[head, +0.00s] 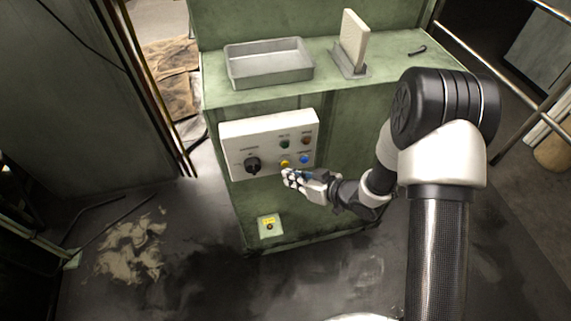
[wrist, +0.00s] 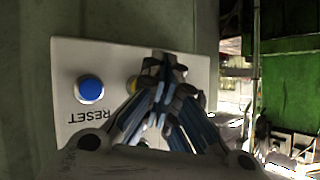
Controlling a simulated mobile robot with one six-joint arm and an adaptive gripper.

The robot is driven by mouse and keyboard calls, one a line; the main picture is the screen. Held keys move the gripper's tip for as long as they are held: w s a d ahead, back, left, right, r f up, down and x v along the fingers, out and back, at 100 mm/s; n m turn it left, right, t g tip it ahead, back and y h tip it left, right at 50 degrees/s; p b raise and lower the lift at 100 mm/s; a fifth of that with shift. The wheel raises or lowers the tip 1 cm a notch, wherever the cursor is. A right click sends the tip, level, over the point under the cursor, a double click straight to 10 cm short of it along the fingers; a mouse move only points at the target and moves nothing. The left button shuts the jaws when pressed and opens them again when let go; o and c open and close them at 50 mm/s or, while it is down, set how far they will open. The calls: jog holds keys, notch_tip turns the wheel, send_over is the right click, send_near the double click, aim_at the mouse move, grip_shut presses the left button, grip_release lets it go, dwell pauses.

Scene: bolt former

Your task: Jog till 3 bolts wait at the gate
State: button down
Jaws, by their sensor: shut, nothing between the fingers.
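A pale control panel (head: 240,140) is on the front of the green machine. It carries a black selector knob (head: 253,165), a green button (head: 284,144), a reddish-brown button (head: 306,140), a yellow button (head: 285,163) and a blue button (head: 304,159). My gripper (head: 287,176) is shut and empty, its tips just below the yellow button. In the wrist view the shut fingers (wrist: 170,66) cover most of the yellow button (wrist: 131,85); I cannot tell if they touch it. The blue button (wrist: 90,89) beside it reads RESET, upside down. No bolts or gate can be made out.
A grey metal tray (head: 268,80) and an upright pale plate on a stand (head: 354,42) are on the green ledge above the panel. A railing (head: 490,72) runs at the right.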

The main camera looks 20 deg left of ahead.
jog(key=shift+w, duration=0.1)
dwell(0.6)
jog(key=shift+w+a, duration=0.2)
jog(key=shift+w, duration=0.1)
jog(key=shift+w+a, duration=0.25)
jog(key=shift+w, duration=0.1)
dwell(1.5)
dwell(1.2)
jog(key=shift+s+d, duration=0.45)
jog(key=shift+s, duration=0.3)
jog(key=s+d, duration=0.1)
jog(key=s, duration=0.1)
jog(key=s+d, duration=0.1)
jog(key=s, duration=0.1)
jog(key=shift+s+d, duration=0.1)
jog(key=shift+d, duration=0.25)
